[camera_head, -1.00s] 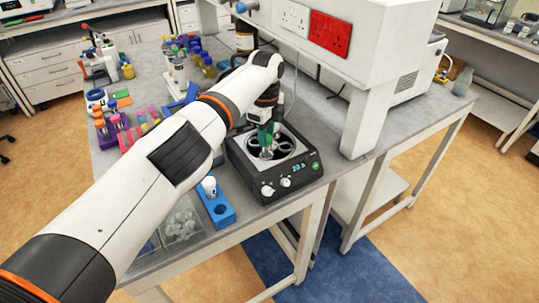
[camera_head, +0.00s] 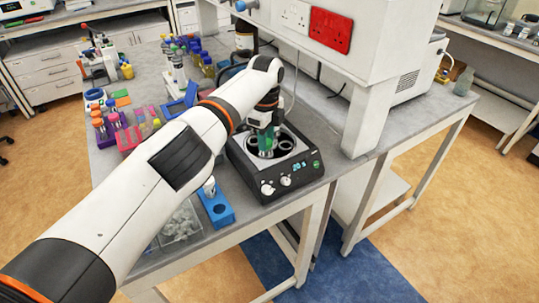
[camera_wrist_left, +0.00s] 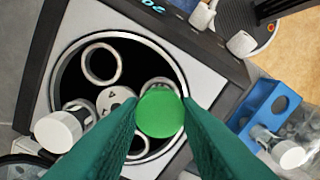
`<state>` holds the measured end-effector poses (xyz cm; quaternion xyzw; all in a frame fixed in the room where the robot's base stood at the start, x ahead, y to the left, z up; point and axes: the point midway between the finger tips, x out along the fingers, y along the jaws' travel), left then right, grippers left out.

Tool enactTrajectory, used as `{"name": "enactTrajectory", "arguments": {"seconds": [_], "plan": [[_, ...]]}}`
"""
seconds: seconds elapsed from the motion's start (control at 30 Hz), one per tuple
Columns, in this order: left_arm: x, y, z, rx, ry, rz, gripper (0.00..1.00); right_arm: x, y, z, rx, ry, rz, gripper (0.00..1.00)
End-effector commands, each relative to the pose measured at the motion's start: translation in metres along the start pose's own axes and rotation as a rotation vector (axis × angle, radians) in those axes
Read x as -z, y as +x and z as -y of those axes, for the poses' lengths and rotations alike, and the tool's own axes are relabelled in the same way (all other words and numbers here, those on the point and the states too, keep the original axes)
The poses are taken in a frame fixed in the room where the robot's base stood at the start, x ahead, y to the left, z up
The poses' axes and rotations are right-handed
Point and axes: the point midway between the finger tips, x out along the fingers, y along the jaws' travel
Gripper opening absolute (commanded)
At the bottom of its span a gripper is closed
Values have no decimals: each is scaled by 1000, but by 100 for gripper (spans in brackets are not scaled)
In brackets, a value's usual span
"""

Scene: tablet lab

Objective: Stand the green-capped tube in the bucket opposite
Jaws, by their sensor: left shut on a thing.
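My left gripper (camera_wrist_left: 163,130) is shut on the green-capped tube (camera_wrist_left: 160,112). Only its round green cap shows clearly between the green fingers in the left wrist view. The tube hangs over the rotor of the black benchtop centrifuge (camera_head: 303,175), above the bucket (camera_wrist_left: 158,82) on the right of the hub (camera_wrist_left: 113,99). Whether its lower end is inside that bucket is hidden. A white-capped tube (camera_wrist_left: 62,129) sits in the bucket across the hub. An empty bucket (camera_wrist_left: 101,62) shows at upper left. In the head view the left gripper (camera_head: 264,142) is over the rotor.
A blue rack (camera_head: 219,209) with a white-capped tube stands by the bench's front edge, beside a clear box (camera_head: 180,225) of small items. Tube racks (camera_head: 128,138) and bottles stand further left. A white overhead cabinet leg (camera_head: 367,120) rises right of the centrifuge.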

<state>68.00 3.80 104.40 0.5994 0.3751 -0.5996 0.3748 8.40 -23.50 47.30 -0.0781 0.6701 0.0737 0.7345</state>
Motion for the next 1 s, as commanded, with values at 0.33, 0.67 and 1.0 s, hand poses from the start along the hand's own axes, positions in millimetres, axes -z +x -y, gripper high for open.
{"name": "enactTrajectory", "arguments": {"seconds": [0.33, 0.67, 1.0], "plan": [[0, 4, 0, 0, 0, 0, 15, 0, 4, 0, 0, 0, 0, 36], [0, 4, 0, 0, 0, 0, 55, 0, 4, 0, 0, 0, 0, 36], [0, -12, -1, -3, 1, -1, 55, 0, 6, 0, 0, 0, 0, 36]]}}
